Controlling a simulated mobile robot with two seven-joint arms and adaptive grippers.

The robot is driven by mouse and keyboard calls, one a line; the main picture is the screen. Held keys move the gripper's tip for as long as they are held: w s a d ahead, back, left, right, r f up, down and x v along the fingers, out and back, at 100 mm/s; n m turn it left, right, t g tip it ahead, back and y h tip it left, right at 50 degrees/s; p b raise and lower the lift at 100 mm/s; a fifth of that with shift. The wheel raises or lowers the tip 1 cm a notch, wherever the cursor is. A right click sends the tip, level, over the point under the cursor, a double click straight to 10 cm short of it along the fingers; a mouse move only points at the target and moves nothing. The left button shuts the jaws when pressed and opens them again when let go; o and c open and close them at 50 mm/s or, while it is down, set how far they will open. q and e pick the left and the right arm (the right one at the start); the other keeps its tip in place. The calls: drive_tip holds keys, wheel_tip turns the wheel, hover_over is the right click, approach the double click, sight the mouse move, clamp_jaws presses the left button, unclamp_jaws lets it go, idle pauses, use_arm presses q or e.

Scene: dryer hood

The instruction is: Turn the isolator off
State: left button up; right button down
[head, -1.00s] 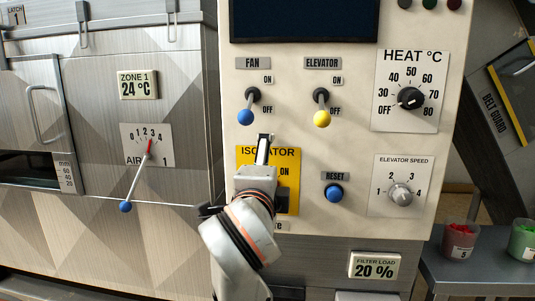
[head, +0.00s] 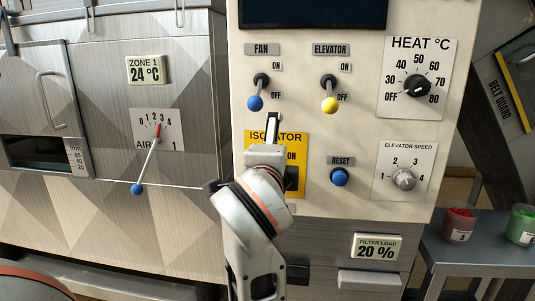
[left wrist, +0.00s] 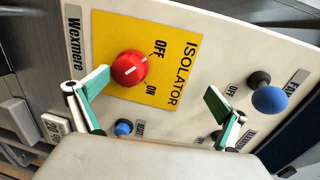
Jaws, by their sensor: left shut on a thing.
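The yellow isolator plate (head: 291,140) is on the cream panel, partly covered by my left arm in the head view. In the left wrist view the plate (left wrist: 181,68) shows whole, with a round red knob (left wrist: 130,68) beside the words OFF and ON. My right gripper is not in view.
The fan switch (head: 256,101) and elevator switch (head: 330,103) are above the plate. The blue reset button (head: 340,177) and elevator speed dial (head: 404,179) are to the right. The air lever (head: 147,165) is to the left. Cups (head: 459,226) stand on a side table.

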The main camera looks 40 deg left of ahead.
use_arm(q)
drive_tip(key=shift+t, duration=0.4)
drive_tip(key=s+r, duration=0.1)
drive_tip(key=s+d+r, duration=0.1)
drive_tip(key=r, duration=0.1)
drive_tip(key=s+r, duration=0.1)
drive_tip(key=shift+s+d+r+p, duration=0.2)
drive_tip(key=shift+s+d+p, duration=0.1)
drive_tip(key=shift+d, duration=0.1)
drive_tip(key=c, duration=1)
drive_tip(key=shift+y, duration=0.3)
drive_tip(key=shift+s+d+f+p, duration=0.45)
drive_tip(key=shift+s+p, duration=0.25)
drive_tip(key=shift+p, duration=0.5)
drive_tip(key=shift+s+d+f+p, duration=0.45)
drive_tip(key=shift+s+p, duration=0.2)
drive_tip(key=shift+p, duration=0.6)
drive_tip(key=shift+s+d+f+p, duration=0.4)
drive_tip(key=shift+s+p, duration=0.3)
drive_tip(key=shift+p, duration=0.5)
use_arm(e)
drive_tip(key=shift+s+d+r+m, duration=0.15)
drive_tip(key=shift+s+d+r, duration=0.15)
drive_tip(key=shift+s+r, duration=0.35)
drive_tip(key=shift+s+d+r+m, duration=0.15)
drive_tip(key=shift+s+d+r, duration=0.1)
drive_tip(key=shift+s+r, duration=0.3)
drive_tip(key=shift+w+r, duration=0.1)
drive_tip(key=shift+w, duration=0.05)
